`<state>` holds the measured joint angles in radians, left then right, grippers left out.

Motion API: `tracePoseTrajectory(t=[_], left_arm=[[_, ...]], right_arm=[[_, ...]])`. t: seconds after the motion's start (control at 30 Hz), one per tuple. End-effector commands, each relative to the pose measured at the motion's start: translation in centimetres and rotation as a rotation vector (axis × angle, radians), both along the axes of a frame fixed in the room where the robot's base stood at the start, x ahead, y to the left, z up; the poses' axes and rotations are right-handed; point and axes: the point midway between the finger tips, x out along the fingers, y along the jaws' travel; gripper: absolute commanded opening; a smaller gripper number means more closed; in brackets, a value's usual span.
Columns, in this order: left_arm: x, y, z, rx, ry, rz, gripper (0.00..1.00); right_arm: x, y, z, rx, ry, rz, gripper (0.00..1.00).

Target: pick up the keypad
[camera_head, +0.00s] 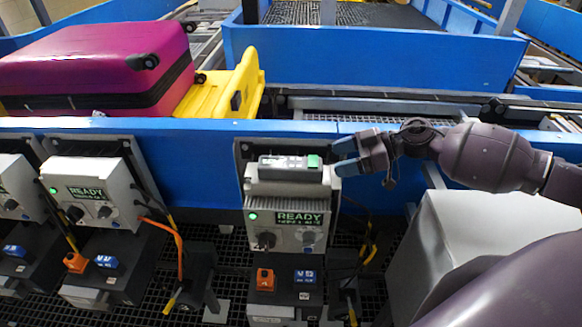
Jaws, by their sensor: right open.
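The keypad (284,163), a small grey device with a dark panel and a green patch at its right end, lies on top of the middle control box (258,222). My right gripper (339,157) reaches in from the right. Its blue-tipped fingers are open and stand just right of the keypad's green end. Nothing shows between the fingers. I cannot tell whether a fingertip touches the keypad. My left gripper is not in view.
The middle control box has a READY display, knobs and cables below. Similar boxes (92,192) stand at left. A blue conveyor wall (200,150) runs behind. Beyond it lie a magenta suitcase (80,65) and yellow tray (225,92). A pale box-like shape (440,240) stands at lower right.

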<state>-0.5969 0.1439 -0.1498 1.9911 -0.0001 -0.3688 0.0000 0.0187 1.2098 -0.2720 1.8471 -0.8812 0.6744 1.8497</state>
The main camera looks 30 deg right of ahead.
Motion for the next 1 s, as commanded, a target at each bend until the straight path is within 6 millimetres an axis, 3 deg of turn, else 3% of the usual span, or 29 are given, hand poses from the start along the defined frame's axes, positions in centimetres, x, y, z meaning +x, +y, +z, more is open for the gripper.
tracePoseTrajectory(t=[0.67, 1.0], left_arm=[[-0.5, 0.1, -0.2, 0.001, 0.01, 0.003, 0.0], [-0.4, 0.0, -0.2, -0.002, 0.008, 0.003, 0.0]], right_arm=[[3.4, 5.4, -2.6, 0.001, -0.001, 0.0, 0.68], [3.6, 5.7, -2.8, 0.0, 0.001, 0.0, 0.67]])
